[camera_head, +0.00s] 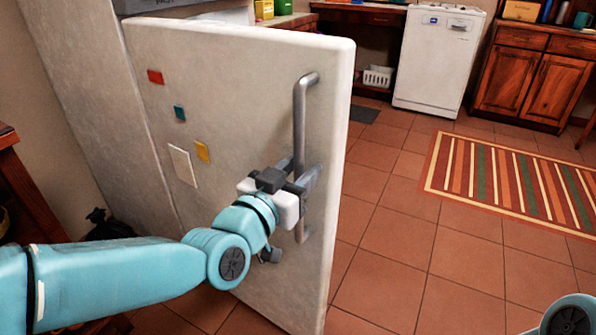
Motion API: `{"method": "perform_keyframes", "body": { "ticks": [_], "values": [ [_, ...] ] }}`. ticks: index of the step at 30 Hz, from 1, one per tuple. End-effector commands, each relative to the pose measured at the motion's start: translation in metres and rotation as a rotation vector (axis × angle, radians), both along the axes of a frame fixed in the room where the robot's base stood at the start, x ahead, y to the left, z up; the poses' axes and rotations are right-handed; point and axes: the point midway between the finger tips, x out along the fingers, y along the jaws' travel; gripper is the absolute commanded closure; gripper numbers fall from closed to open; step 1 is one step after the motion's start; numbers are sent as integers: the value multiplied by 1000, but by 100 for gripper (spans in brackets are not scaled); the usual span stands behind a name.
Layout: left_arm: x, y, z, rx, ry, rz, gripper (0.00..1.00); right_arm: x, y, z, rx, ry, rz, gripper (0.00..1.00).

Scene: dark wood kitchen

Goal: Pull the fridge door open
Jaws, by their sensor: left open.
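The white fridge door (240,85) fills the left middle of the head view and stands swung out from the fridge body (85,95), its near free edge toward the right. Colored magnets and a paper note are on its face. A grey vertical bar handle (300,115) is mounted near the free edge. My left gripper (304,185) is at the lower half of the handle, its open jaws beside or around the bar; the gripper body hides part of it, so contact cannot be told. My right gripper is out of view; a bit of my right arm shows at the bottom right corner.
A striped rug (510,185) lies on the tiled floor (400,235) at right. A white dishwasher (438,60) and wooden cabinets (530,80) stand at the back. A white basket (378,77) sits under the counter. The floor right of the door is clear.

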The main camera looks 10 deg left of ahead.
Motion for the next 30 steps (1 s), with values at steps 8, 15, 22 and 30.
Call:
{"method": "perform_keyframes", "body": {
  "ticks": [8,15,22,30],
  "values": [
    [-6,2,0,0,1,0,59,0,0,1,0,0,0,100],
    [-50,17,3,-1,-2,1,59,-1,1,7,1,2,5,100],
    [-110,37,2,0,-4,2,59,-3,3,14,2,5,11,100],
    [-144,49,-3,0,-4,3,59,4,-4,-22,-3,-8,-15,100]
  ]
}}
